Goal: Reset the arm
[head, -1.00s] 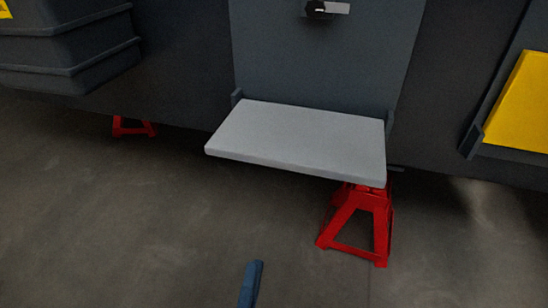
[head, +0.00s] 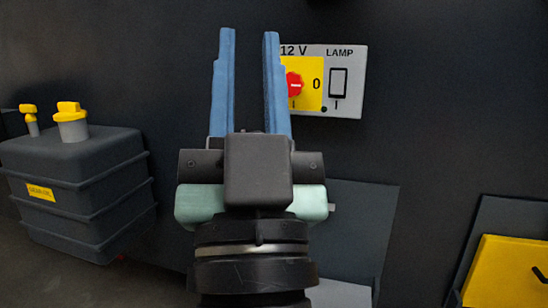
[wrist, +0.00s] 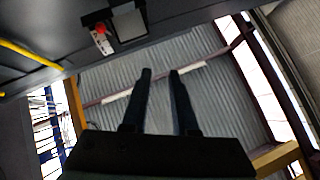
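My gripper (head: 247,42) stands upright in the middle of the head view, its two blue fingers pointing up. The fingers are apart with nothing between them. In the wrist view my gripper (wrist: 160,74) also shows two separate dark fingers with an empty gap, with the ceiling behind. In the head view the right finger overlaps the left edge of a switch panel (head: 350,103), which has a red knob (head: 293,84) on a yellow plate and a lamp switch (head: 338,83). I cannot tell whether the finger touches the panel.
A dark ribbed tank (head: 85,200) with a yellow cap (head: 71,109) is at left. A grey flap (head: 365,225) and a light shelf (head: 340,294) sit behind my wrist. A yellow box (head: 510,270) is at lower right. The wrist view shows a yellow rail (wrist: 28,52).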

